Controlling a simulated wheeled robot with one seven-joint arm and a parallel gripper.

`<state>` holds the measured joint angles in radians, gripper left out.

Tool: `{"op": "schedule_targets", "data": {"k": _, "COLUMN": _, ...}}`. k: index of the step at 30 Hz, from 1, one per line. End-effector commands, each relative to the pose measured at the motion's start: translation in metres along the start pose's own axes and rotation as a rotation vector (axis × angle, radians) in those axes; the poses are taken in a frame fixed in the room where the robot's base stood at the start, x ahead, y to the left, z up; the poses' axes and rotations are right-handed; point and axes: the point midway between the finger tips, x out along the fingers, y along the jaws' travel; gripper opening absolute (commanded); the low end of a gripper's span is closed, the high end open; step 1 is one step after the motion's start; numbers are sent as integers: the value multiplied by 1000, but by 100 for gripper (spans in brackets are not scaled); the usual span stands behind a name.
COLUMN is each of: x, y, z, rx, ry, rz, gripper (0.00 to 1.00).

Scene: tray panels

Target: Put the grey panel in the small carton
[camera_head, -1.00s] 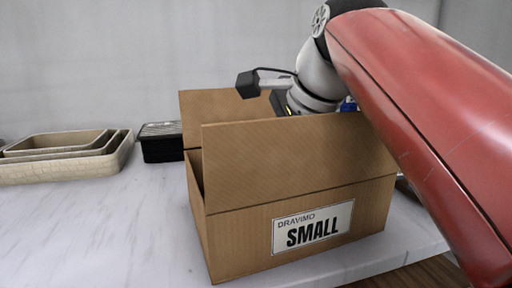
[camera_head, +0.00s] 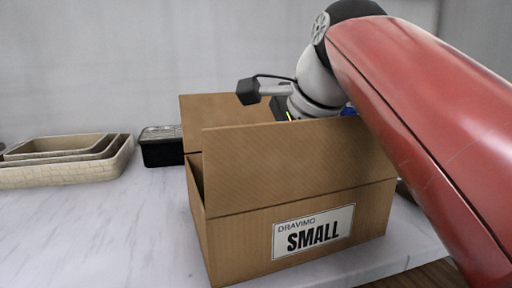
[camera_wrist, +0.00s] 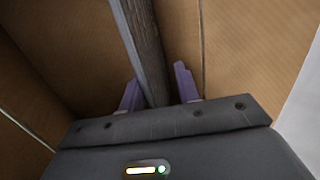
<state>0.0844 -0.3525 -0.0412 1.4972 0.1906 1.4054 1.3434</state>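The small carton (camera_head: 295,180) stands open on the table in the head view, its front label reading SMALL. My wrist reaches into it from behind the front flap, so my gripper and the panel are hidden there. In the wrist view the grey panel (camera_wrist: 147,45) is a long dark strip seen edge-on, inside the carton's brown walls (camera_wrist: 75,50). My gripper (camera_wrist: 157,85) has its two purple fingers on either side of the panel's near end. A gap shows between the panel and the right finger; the panel leans relative to the fingers. The gripper looks open.
Nested beige trays (camera_head: 70,172) stand at the far left of the table. A black container (camera_head: 161,150) stands just behind the carton's left side. The white table (camera_head: 110,230) is clear at front left.

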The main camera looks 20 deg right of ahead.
Motion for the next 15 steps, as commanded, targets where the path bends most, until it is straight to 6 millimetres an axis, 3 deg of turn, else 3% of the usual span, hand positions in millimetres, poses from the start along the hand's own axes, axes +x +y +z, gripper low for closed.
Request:
{"op": "schedule_targets", "data": {"k": 8, "x": -4, "y": -4, "z": 0, "rx": 0, "ry": 0, "rz": -1, "gripper": 32}}
{"op": "schedule_targets", "data": {"k": 15, "x": -41, "y": -31, "z": 2, "rx": 1, "ry": 1, "rz": -2, "gripper": 32}}
